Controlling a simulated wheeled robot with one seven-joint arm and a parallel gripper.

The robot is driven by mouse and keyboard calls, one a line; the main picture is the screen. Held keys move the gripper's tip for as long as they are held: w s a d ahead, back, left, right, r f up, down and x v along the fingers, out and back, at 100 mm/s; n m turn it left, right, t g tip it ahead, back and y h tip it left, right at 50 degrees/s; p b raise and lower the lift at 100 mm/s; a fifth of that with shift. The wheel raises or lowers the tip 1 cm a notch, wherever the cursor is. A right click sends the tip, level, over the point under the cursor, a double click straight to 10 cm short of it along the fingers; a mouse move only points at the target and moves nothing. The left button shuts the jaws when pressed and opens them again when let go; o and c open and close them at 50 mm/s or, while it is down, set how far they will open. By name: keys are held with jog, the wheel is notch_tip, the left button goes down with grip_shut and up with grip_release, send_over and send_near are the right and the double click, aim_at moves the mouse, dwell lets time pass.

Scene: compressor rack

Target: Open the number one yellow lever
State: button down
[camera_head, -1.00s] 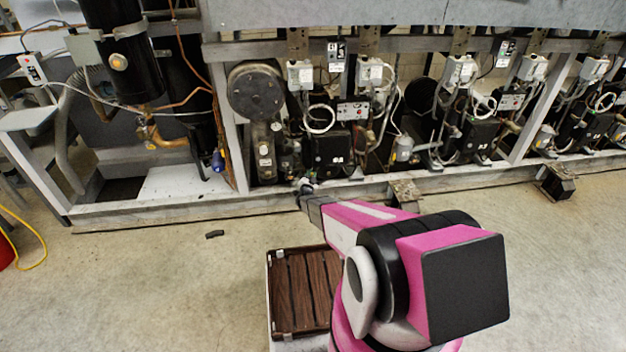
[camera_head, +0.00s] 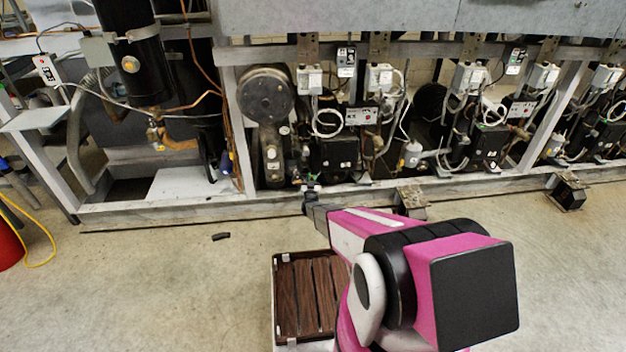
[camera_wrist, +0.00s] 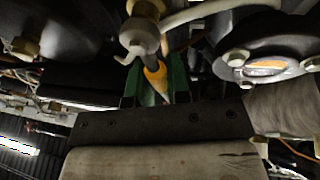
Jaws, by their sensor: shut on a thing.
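The yellow lever (camera_wrist: 156,79) shows in the wrist view as an orange-yellow tapered handle below a pale metal fitting (camera_wrist: 140,34). The green fingers of my gripper (camera_wrist: 155,84) are on both sides of it, and the gripper is shut on it. In the head view my gripper (camera_head: 311,189) is at the lower front of the rack, right of the round grey compressor (camera_head: 266,96). The lever is too small to make out there. No number can be read on it.
The rack's bottom rail (camera_head: 150,211) runs just under my gripper. Pipes and a round flange (camera_wrist: 262,64) crowd close around it. A slatted brown crate (camera_head: 281,300) stands on the floor left of my arm. A small black piece (camera_head: 221,237) lies on the open floor.

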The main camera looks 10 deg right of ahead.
dwell(0.4)
jog(key=c, duration=1.1)
grip_release()
jog(key=shift+s, duration=0.1)
